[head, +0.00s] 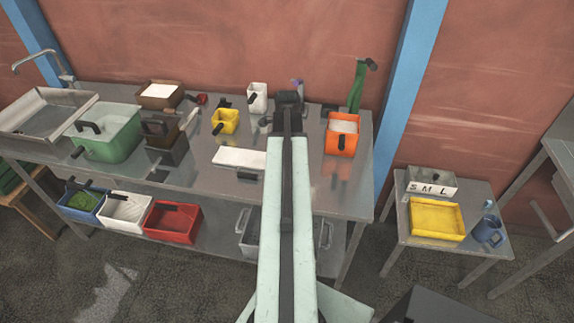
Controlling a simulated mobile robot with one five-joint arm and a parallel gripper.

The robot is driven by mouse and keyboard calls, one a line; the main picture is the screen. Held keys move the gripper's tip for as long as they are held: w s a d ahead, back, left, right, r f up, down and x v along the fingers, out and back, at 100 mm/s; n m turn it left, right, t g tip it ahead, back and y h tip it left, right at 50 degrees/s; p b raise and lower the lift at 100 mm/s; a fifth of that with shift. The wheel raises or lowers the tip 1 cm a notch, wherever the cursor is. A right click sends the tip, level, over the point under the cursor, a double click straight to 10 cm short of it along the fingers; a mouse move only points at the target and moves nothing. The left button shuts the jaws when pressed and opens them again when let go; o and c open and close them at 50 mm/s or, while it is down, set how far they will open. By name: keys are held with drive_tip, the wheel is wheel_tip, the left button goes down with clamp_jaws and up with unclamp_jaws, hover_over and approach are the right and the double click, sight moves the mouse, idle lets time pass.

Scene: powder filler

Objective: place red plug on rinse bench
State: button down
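A small red object with a dark end, which looks like the red plug (200,99), lies near the back of the long steel bench (205,183), right of a brown box. The bench's left end holds a sink basin (45,113) with a tap (42,57); this bench may be the rinse bench, but no label shows. My arm reaches forward over the bench, right of the red object. My gripper (289,98) is dark and small at its far end, near the back edge. I cannot make out its fingers or whether it holds anything.
A green tub (105,138), a brown box (160,95), a yellow box (225,121), a white container (257,97), a white board (239,158) and an orange bin (341,135) crowd the bench. A small table (455,254) at right holds a yellow tray (437,220).

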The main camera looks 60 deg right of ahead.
drive_tip(key=shift+f, duration=0.4)
drive_tip(key=c, duration=1.2)
unclamp_jaws()
wheel_tip(320, 180, up, 12)
drive_tip(key=p, duration=1.2)
drive_tip(key=shift+r+p, duration=0.25)
drive_tip(key=shift+p, duration=0.1)
drive_tip(key=shift+f, duration=0.1)
